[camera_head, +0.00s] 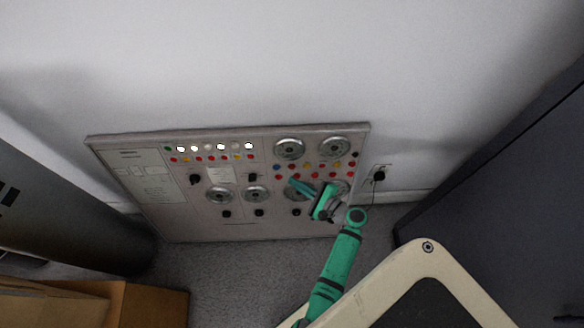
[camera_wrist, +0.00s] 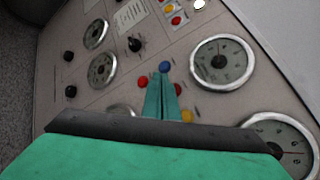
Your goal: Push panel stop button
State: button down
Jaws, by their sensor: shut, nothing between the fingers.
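The control panel (camera_head: 185,222) leans low against the wall, with gauges, black knobs and rows of coloured buttons. No label marking a stop button is legible. My green gripper (camera_head: 293,185) is in front of the panel's right half, hiding part of a lower gauge and some buttons. In the wrist view, my gripper's fingers (camera_wrist: 161,78) are together and empty. Their tips appear beside a blue button (camera_wrist: 165,67), with a red button (camera_wrist: 143,81) to the left and a yellow button (camera_wrist: 187,116) to the right. I cannot tell whether they touch the panel.
A wall outlet (camera_head: 379,173) with a black plug is right of the panel. A dark cabinet (camera_head: 500,170) stands at the right and a dark cylinder (camera_head: 75,220) at the left. Cardboard boxes (camera_head: 145,305) sit at the lower left. Carpet (camera_head: 230,275) shows before the panel.

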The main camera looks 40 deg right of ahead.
jog(key=shift+s+a+r, duration=0.25)
jog(key=shift+s+a, duration=0.4)
jog(key=shift+s, duration=0.3)
jog(key=s+a+f+n+g+h, duration=0.1)
jog(key=s+a+f+n+g, duration=0.2)
jog(key=a+f, duration=0.6)
jog(key=s+a+r+n+g+h, duration=0.1)
jog(key=s+a+n+g+h, duration=0.15)
jog(key=s+a+n, duration=0.5)
jog(key=s+a+r+n+t, duration=0.2)
jog(key=r+n, duration=0.3)
jog(key=r, duration=0.4)
jog(key=s+a+r+n+t, duration=0.1)
jog(key=s+a+r+n, duration=0.4)
jog(key=r, duration=0.5)
jog(key=s+a+r+n+t, duration=0.2)
jog(key=s+a+r+n, duration=0.2)
jog(key=r, duration=0.6)
jog(key=shift+s+a+n+t, duration=0.15)
jog(key=shift+a+n+t, duration=0.1)
jog(key=shift+n+t, duration=0.15)
